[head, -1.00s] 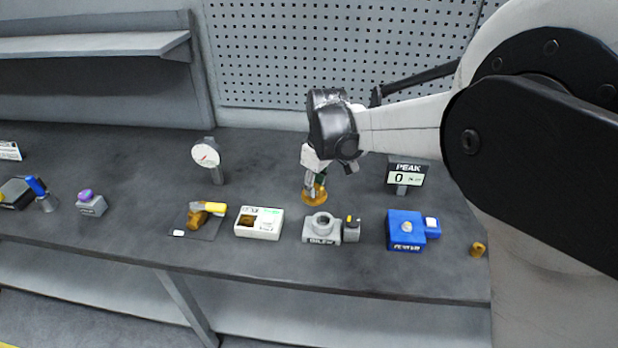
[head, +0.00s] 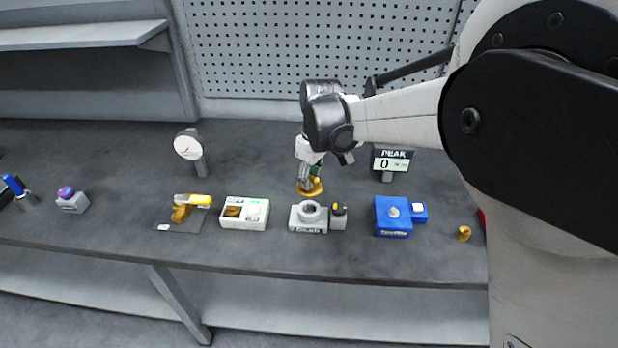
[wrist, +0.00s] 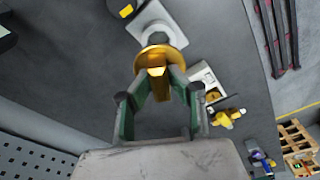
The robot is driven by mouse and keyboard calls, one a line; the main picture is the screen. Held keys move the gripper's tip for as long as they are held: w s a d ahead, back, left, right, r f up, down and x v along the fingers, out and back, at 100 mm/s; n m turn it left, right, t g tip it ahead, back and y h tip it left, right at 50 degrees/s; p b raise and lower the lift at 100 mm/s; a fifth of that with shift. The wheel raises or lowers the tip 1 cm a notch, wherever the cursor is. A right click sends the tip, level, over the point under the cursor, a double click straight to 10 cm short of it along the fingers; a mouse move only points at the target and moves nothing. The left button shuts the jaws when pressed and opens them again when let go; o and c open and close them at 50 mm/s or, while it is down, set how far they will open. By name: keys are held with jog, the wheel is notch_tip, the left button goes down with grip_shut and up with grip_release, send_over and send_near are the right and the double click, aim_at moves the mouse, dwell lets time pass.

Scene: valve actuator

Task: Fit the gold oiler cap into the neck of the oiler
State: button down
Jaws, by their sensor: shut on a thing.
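The gold oiler cap (wrist: 165,50) is held between the fingertips of my gripper (wrist: 157,84) in the wrist view, its wide round flange facing away from my palm. In the head view, the cap (head: 308,188) shows as a gold disc below my gripper (head: 309,175), just behind the oiler. The oiler (head: 308,228) is a grey labelled block with an open round neck (head: 311,208) on top. The cap appears apart from the neck; its exact height above the bench is hard to tell. In the wrist view, the cap hides part of the oiler (wrist: 174,14).
A small grey block with a dark, yellow-marked top (head: 338,219) stands right of the oiler. A white two-pocket tray (head: 232,223) is to the left, a blue box (head: 391,222) to the right. A PEAK display (head: 390,163) and a dial gauge (head: 188,146) stand behind.

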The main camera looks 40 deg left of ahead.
aim_at(309, 191)
jog(key=shift+f+b, duration=1.55)
jog(key=shift+f, duration=0.8)
jog(key=shift+b, duration=0.65)
jog(key=shift+f+b, duration=1.25)
jog(key=shift+f, duration=0.3)
jog(key=c, duration=1.5)
grip_release()
jog(key=shift+c, duration=0.2)
jog(key=shift+r, duration=0.15)
jog(key=r, duration=0.4)
jog(key=d+r, duration=0.1)
jog(key=r, duration=0.6)
jog(key=shift+d+r, duration=0.25)
jog(key=shift+r, duration=0.1)
